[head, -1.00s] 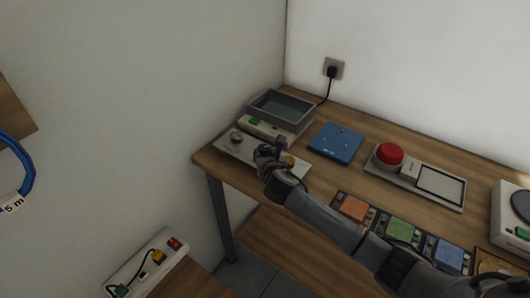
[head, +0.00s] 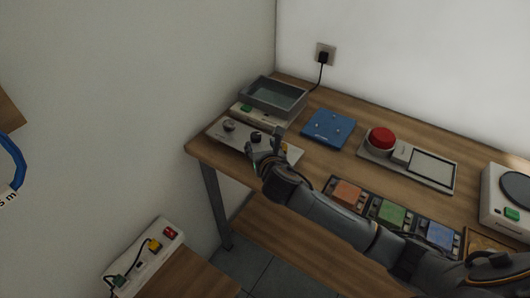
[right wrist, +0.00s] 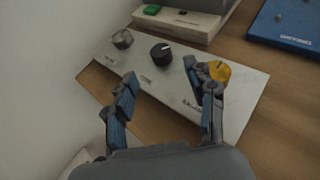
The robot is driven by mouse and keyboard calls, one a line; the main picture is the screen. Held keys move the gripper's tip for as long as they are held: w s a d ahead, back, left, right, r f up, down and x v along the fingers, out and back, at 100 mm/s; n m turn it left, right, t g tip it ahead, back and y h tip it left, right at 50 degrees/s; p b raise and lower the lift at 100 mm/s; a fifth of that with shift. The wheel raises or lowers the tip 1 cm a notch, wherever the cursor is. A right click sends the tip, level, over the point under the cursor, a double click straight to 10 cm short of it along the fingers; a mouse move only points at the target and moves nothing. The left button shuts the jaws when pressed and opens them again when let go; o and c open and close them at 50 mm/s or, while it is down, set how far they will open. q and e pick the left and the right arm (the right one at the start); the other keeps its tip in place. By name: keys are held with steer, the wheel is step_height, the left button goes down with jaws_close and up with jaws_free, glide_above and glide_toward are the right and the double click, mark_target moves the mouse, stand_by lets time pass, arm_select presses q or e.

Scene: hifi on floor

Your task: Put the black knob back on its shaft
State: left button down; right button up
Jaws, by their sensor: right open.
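The black knob (head: 256,137) stands upright in the middle of the pale control panel (head: 225,143) at the table's left end. In the right wrist view the black knob (right wrist: 161,54) has a white mark and sits between a grey knob (right wrist: 122,39) and a yellow knob (right wrist: 218,71). Its shaft is hidden, so I cannot tell how far down it sits. My right gripper (right wrist: 160,72) is open and empty, with its fingers spread on the near side of the black knob, apart from it. The right fingertip is close to the yellow knob. My left gripper is not in view.
Behind the panel are a white box with a green button (right wrist: 151,10) and a grey tray (head: 272,103). Coloured blocks line the front edge. A wall is close on the left.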

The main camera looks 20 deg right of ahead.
steer(key=v, duration=0.5)
steer(key=shift+s+r, duration=0.1)
steer(key=shift+s, duration=0.15)
steer(key=shift+a, duration=0.1)
